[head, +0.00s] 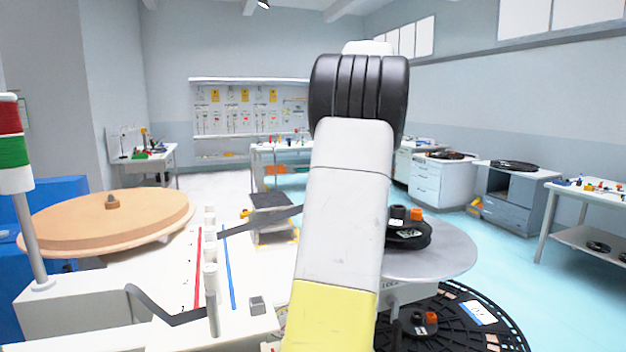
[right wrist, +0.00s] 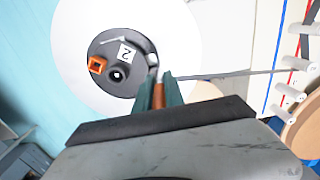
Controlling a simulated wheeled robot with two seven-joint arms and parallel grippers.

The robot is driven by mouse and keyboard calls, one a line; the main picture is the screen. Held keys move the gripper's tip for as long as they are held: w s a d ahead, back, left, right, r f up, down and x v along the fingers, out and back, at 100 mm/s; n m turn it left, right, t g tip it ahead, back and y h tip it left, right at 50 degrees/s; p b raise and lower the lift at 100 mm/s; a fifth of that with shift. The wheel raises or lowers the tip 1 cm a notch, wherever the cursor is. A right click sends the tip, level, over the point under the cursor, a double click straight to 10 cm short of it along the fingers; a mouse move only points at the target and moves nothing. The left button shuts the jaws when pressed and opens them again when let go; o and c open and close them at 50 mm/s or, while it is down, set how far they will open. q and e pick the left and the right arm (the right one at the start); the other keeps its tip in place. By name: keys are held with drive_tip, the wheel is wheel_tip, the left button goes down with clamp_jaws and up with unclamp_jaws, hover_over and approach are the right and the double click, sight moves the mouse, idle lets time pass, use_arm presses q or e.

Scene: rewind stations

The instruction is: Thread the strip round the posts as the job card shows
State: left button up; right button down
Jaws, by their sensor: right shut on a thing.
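The dark grey strip (head: 262,221) runs from the white posts on the board to behind my right arm. Another length of it (head: 170,318) bends in from the left to the front post (head: 211,300). A middle post (head: 210,250) and a back post (head: 210,216) stand in line; on which sides the strip passes them is unclear. In the right wrist view my right gripper (right wrist: 159,92) is shut on an orange-brown piece (right wrist: 159,95) where the strip (right wrist: 235,74) ends, beside a black reel labelled 2 (right wrist: 112,75). My left gripper is out of view. I cannot make out the job card.
The reel (head: 408,235) sits on a round grey plate (head: 450,248), above a large slotted black disc (head: 470,322). A round wooden disc (head: 105,218) stands left of the board, near a red-green lamp post (head: 14,150). Red and blue lines (head: 229,270) mark the board. My arm blocks the centre.

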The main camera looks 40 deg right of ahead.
drive_tip(key=s+d, duration=0.6)
drive_tip(key=d, duration=0.5)
drive_tip(key=shift+s+d, duration=0.2)
drive_tip(key=shift+s, duration=0.1)
drive_tip(key=shift+f, duration=0.15)
drive_tip(key=shift+f, duration=2)
drive_tip(key=shift+f, duration=0.1)
drive_tip(key=c, duration=1.3)
unclamp_jaws()
drive_tip(key=shift+c, duration=0.2)
wheel_tip(320, 180, up, 8)
